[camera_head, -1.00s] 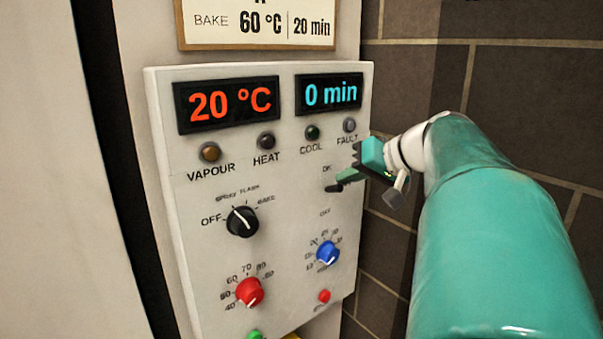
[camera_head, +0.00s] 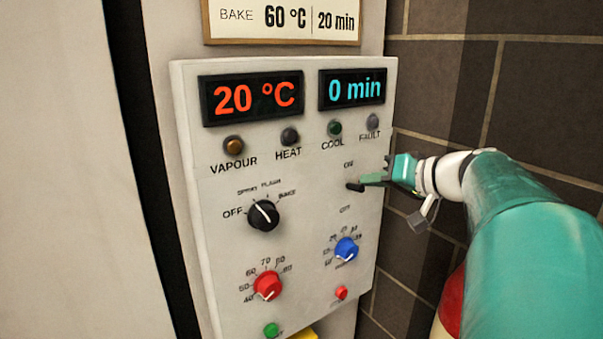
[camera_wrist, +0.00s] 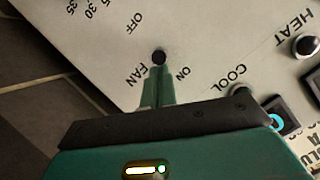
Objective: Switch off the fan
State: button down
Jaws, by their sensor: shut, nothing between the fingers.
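The fan switch is a small lever with a black tip (camera_head: 355,186) on the right side of the pale control panel (camera_head: 215,180). In the wrist view its round black tip (camera_wrist: 159,58) lies between the ON and OFF markings, beside the word FAN. Which way it is thrown I cannot tell. My gripper (camera_head: 368,181) comes in from the right, shut and empty. In the wrist view its closed green fingertips (camera_wrist: 158,82) end right at the lever, on the ON side. I cannot tell whether they touch it.
A black knob (camera_head: 263,215), red knob (camera_head: 267,286), blue knob (camera_head: 346,249), red button (camera_head: 341,293) and green button (camera_head: 271,330) share the panel. Displays read 20 °C (camera_head: 252,97) and 0 min (camera_head: 352,90). A brick wall (camera_head: 540,90) stands at right.

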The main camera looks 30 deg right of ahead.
jog(key=shift+s+f, duration=0.3)
jog(key=shift+f, duration=0.65)
jog(key=shift+r, duration=0.85)
jog(key=shift+s, duration=0.1)
jog(key=v, duration=1.3)
jog(key=shift+s, duration=0.3)
jog(key=shift+d+r, duration=0.1)
jog(key=shift+r, duration=0.05)
